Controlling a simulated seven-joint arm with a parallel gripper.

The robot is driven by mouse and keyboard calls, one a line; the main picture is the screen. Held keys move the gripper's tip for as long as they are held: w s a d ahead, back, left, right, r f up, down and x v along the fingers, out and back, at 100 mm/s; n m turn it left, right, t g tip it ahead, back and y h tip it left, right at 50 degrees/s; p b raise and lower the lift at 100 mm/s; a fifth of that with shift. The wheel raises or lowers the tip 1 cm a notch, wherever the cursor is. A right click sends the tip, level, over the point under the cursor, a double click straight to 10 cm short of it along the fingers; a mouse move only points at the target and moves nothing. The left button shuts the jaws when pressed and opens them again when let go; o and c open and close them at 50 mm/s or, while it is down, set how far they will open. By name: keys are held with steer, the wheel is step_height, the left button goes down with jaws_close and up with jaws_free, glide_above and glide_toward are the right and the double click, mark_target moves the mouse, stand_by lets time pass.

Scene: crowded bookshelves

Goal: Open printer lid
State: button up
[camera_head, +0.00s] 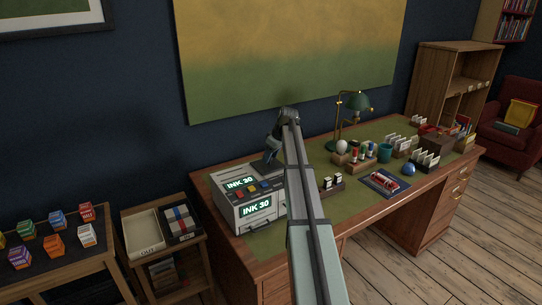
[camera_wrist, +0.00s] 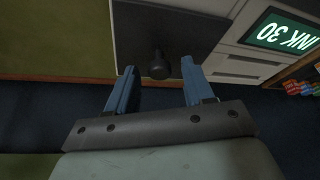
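The white printer (camera_head: 250,211) stands on the left end of the desk, with green "INK 30" displays and a row of coloured buttons. Its dark lid (camera_head: 268,166) is at the back, partly hidden by my arm. In the wrist view the dark grey lid (camera_wrist: 197,25) carries a black round knob (camera_wrist: 159,63). My gripper (camera_wrist: 159,72) is open, with a blue finger on each side of the knob and visible gaps between. In the head view my gripper (camera_head: 271,150) is above the lid.
A green lamp (camera_head: 349,110) stands behind to the right. A small stamp tray (camera_head: 332,185) sits right of the printer. A low shelf (camera_head: 170,277) stands left.

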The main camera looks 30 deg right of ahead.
jaws_close()
stand_by(0.4)
steer(key=d, duration=1.1)
steer(key=shift+d, duration=0.15)
steer(key=shift+o, duration=0.2)
jaws_free()
steer(key=v, duration=1.4)
